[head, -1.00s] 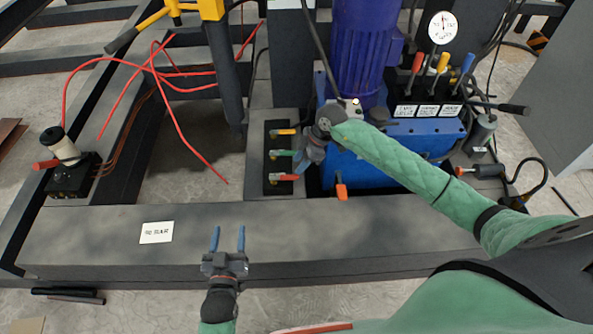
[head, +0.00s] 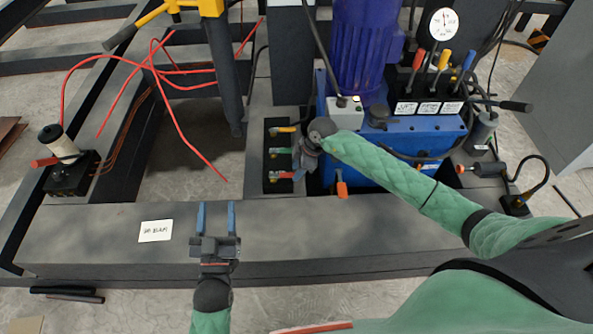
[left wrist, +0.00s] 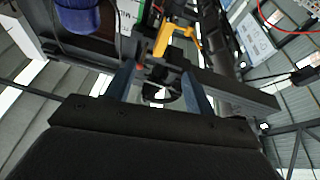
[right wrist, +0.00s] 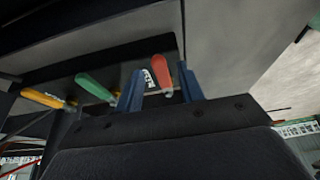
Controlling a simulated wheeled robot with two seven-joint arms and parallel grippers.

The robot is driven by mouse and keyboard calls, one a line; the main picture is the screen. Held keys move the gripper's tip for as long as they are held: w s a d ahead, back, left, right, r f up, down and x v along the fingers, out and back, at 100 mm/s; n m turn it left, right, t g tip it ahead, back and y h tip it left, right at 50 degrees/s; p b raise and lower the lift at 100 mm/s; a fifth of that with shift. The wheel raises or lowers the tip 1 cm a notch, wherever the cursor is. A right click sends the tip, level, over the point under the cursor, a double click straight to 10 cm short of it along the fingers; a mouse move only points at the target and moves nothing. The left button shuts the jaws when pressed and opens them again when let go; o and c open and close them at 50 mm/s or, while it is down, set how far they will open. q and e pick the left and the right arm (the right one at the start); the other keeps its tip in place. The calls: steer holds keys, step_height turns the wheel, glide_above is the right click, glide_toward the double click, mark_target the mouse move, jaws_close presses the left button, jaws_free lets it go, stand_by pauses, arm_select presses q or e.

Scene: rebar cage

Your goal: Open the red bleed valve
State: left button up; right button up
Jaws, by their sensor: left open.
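A dark valve panel (head: 268,187) carries a yellow, a green and a red valve handle in a column. The red handle (head: 281,175) is the nearest, and its right end is partly hidden by my right gripper (head: 298,172). In the right wrist view, my right gripper (right wrist: 159,68) is open, with the red handle (right wrist: 187,80) close beside the right finger. I cannot tell whether they touch. The green handle (right wrist: 95,87) lies outside the left finger. My left gripper (head: 216,205) is open and empty above the front beam; its fingers also show in the left wrist view (left wrist: 160,80).
The yellow handle (right wrist: 42,98) is farther left. A blue pump tank (head: 380,165) with a blue motor (head: 362,50) stands right of the panel. An orange-tipped lever (head: 342,190) sticks out near my right gripper. The beam (head: 100,225) is clear except for a white label (head: 155,231).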

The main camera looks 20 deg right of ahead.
arm_select(q)
steer(key=shift+s+r+t, duration=0.1)
steer(key=shift+r+t, duration=0.2)
steer(key=shift+r, duration=0.45)
arm_select(e)
steer(key=shift+a+f, duration=0.15)
steer(key=shift+f, duration=0.2)
steer(key=shift+c, duration=0.2)
arm_select(q)
steer(key=shift+f, duration=0.1)
arm_select(e)
jaws_close()
arm_select(q)
steer(key=shift+a, duration=0.1)
